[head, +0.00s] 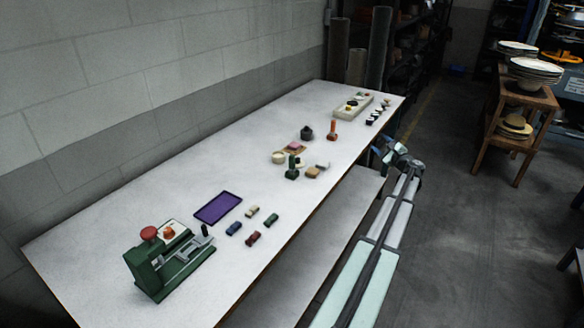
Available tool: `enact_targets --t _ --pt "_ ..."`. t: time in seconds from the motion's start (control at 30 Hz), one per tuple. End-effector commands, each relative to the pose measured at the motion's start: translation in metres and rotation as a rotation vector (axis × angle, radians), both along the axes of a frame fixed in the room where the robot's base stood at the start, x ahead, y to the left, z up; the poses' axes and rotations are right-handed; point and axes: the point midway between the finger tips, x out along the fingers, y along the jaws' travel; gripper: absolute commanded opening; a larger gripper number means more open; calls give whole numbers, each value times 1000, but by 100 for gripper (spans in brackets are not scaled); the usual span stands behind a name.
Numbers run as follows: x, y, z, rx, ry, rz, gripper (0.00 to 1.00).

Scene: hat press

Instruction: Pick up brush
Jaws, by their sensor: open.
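A small tan-brown piece (313,172) lies near the middle of the long white table, with a pale grey part at its upper right. It may be the brush, but it is too small to tell. An upright orange-brown thing (332,129) farther along the table could also be a brush. My gripper (386,151) is at the far end of my arm, beside the table's right edge. It is open and apart from both pieces. Its fingers are small and partly hidden.
Close to the tan piece are a green tool (292,171), a cream round piece (278,157) and a dark pot (306,133). A green press (170,262), purple tray (218,207) and several small blocks stand nearer.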

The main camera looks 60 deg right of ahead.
Motion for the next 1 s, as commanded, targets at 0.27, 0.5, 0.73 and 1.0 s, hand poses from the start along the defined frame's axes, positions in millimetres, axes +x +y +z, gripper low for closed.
enact_targets --t 0.27,0.5,0.73,1.0 --pt "45 20 32 -32 88 107 56" --pt "105 59 40 -77 261 251 56" --pt "180 126 47 -144 547 462 56" --pt "240 219 57 -216 993 703 56"
